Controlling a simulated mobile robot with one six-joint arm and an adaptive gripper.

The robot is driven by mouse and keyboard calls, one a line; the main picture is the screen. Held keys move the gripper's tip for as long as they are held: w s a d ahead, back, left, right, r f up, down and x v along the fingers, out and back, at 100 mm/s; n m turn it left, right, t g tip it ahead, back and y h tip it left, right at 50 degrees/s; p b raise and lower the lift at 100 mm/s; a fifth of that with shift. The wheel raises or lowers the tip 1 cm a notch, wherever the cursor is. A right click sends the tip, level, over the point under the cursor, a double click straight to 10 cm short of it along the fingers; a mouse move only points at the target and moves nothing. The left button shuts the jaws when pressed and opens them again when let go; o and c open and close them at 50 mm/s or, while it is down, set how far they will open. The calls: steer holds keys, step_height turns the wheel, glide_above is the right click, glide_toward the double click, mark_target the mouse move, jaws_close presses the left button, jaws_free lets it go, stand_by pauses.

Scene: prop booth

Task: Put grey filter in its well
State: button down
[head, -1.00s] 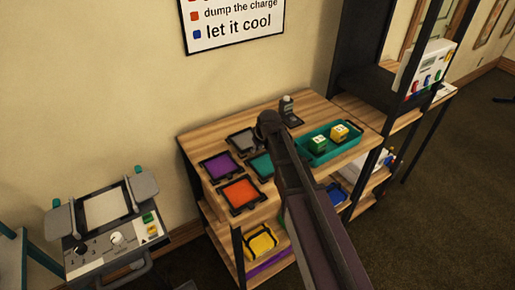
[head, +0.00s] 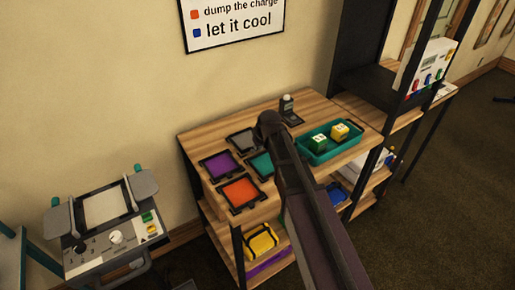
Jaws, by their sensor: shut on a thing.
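A grey square pad (head: 242,141) with a dark frame lies at the back left of the wooden table top, beside purple (head: 217,166), orange (head: 240,191) and teal (head: 262,165) framed pads. My arm crosses in front of the table, and its visible end is just right of the grey and teal pads. My gripper's fingers do not show; the arm hides them. No separate loose grey filter can be made out. A teal tray (head: 350,149) on the right of the table holds a green block (head: 318,143) and a yellow block (head: 339,132).
A small grey and black device (head: 289,112) stands at the table's back edge. A shelf below holds a yellow case (head: 260,242). A console (head: 112,238) with knobs stands at the left. A dark rack post (head: 425,50) rises at the right.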

steer(key=shift+f+b, duration=0.3)
steer(key=shift+c, duration=2.3)
jaws_free()
steer(key=shift+r, duration=0.1)
